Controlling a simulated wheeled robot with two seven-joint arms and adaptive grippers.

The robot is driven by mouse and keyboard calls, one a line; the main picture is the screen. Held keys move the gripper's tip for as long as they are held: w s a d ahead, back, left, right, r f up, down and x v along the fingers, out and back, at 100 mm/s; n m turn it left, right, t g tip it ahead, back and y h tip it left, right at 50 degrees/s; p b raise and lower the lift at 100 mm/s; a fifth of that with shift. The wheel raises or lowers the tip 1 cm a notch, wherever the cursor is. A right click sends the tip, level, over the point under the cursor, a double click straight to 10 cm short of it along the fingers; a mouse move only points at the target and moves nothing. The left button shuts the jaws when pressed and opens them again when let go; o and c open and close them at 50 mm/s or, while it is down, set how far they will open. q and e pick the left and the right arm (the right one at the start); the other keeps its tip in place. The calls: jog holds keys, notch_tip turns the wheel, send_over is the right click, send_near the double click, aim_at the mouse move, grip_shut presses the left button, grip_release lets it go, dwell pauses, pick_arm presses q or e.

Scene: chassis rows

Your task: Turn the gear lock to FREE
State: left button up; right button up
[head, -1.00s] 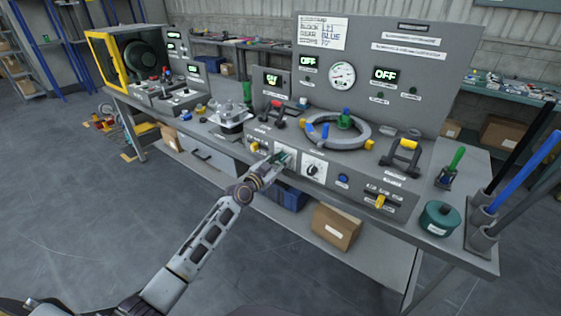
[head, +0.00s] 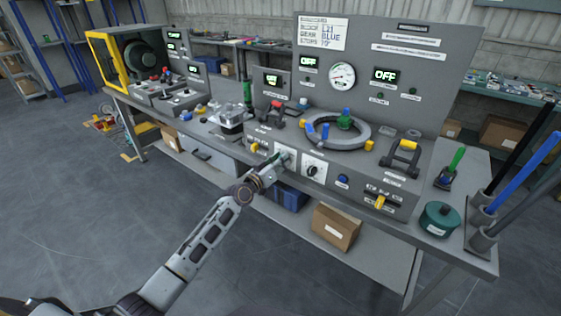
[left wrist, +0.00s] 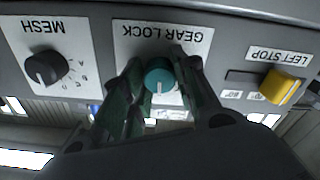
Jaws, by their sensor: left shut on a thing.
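The gear lock is a teal round knob (left wrist: 159,76) with a white pointer line, on a white plate marked GEAR LOCK (left wrist: 150,35). In the left wrist view the plate appears upside down, and the knob's position labels are mostly hidden by my gripper. My left gripper (left wrist: 157,88) has its fingers on both sides of the knob and is shut on it. In the head view my left gripper (head: 277,163) reaches the front panel of the bench, where it covers most of the knob. My right gripper is not in view.
The black MESH knob (left wrist: 46,69) and the yellow LEFT STOP slider (left wrist: 279,88) flank the gear lock. Above the panel sits a grey ring (head: 338,131) with coloured blocks. A green-handled tool (head: 453,163) stands to the right. Open floor lies before the bench.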

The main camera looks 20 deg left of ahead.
pick_arm(q)
jog(key=n, duration=0.8)
jog(key=shift+n+p, duration=0.3)
jog(key=shift+p, duration=0.1)
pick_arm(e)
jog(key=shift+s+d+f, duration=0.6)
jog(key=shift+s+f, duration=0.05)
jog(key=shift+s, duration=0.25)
pick_arm(q)
jog(key=shift+a, duration=0.1)
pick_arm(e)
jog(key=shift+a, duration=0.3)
pick_arm(q)
jog(key=o, duration=1)
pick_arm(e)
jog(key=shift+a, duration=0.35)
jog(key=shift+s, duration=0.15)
